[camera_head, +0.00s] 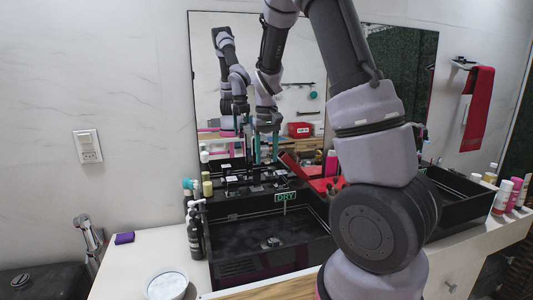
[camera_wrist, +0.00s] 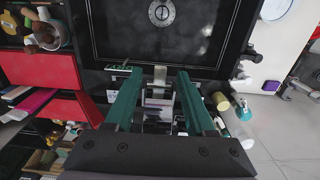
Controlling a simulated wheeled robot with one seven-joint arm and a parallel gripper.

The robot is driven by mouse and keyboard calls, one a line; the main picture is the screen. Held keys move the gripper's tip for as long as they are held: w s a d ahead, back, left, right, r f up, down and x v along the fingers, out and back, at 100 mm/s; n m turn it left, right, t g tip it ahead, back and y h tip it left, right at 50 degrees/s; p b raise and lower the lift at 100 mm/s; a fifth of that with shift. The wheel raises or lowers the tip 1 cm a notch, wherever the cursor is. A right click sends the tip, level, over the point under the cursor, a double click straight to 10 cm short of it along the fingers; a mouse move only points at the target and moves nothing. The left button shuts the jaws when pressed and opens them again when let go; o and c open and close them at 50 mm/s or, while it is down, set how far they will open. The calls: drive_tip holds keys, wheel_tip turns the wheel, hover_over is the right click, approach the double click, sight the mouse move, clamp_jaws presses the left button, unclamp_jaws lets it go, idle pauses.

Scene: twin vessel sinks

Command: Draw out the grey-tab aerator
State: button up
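My gripper (camera_head: 265,148) hangs with its teal fingers pointing down over the back ledge of the near black sink. In the wrist view my gripper (camera_wrist: 158,73) is open, its two fingers spread apart. A small light-grey tab (camera_wrist: 160,74) shows between the fingertips, on a silver and dark fitting (camera_wrist: 158,98). It looks like the grey-tab aerator, but I cannot tell for sure. No contact between fingers and tab is visible. In the head view several small dark and silver fittings line the ledge (camera_head: 250,187), too small to tell apart.
The black basin (camera_head: 235,250) has a round drain (camera_wrist: 161,12). A green DRY sign (camera_head: 286,197) stands at its back edge. Bottles (camera_head: 195,230) stand left of the sink. A red box (camera_head: 325,185) is to the right. The mirror (camera_head: 215,60) stands behind. A white bowl (camera_head: 167,284) sits front left.

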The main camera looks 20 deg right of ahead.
clamp_jaws()
drive_tip(key=shift+s, duration=0.1)
drive_tip(key=shift+s, duration=0.9)
drive_tip(key=shift+s, duration=0.1)
drive_tip(key=shift+s, duration=0.9)
drive_tip(key=shift+s, duration=0.25)
drive_tip(key=shift+s, duration=0.75)
